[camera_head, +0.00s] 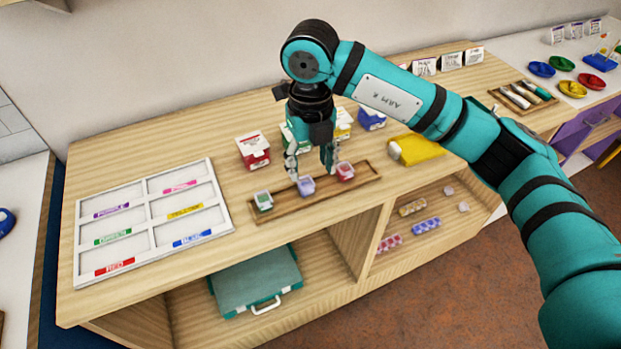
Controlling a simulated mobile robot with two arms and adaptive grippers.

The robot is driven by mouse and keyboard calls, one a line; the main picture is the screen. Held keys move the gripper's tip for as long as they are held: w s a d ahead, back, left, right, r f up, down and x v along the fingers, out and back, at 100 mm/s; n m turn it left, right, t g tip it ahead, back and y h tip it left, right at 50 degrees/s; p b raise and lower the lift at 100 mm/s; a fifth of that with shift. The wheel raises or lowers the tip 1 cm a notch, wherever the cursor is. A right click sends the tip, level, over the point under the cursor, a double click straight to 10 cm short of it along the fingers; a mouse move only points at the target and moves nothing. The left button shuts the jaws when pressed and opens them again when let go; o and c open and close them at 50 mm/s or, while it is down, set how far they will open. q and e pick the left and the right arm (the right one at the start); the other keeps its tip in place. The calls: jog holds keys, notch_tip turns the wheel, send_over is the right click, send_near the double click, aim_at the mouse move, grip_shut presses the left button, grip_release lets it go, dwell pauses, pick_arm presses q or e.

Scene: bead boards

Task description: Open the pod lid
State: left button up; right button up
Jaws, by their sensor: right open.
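Three small pods sit in a row on a narrow wooden tray (230,234): a green-and-white one (263,201), a purple one (306,187) and a red one (345,171). Each seems to have a lid, but they are too small to tell how the lids stand. My right gripper (311,173) points down with its fingers apart, one on each side just above and behind the purple pod. I cannot tell whether it touches the pod. My left gripper is not in view.
A red-and-white box (254,150) and other coloured boxes stand behind the tray, partly hidden by my right gripper. A white labelled sorting board (154,258) lies at left. A yellow object (421,150) lies at right. A teal case (258,280) sits on the lower shelf.

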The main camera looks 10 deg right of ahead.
aim_at(310, 190)
notch_tip(310, 190, down, 4)
jog(key=shift+f, duration=0.5)
jog(key=shift+f+p, duration=0.25)
jog(key=shift+p, duration=0.05)
jog(key=shift+f, duration=0.1)
grip_shut()
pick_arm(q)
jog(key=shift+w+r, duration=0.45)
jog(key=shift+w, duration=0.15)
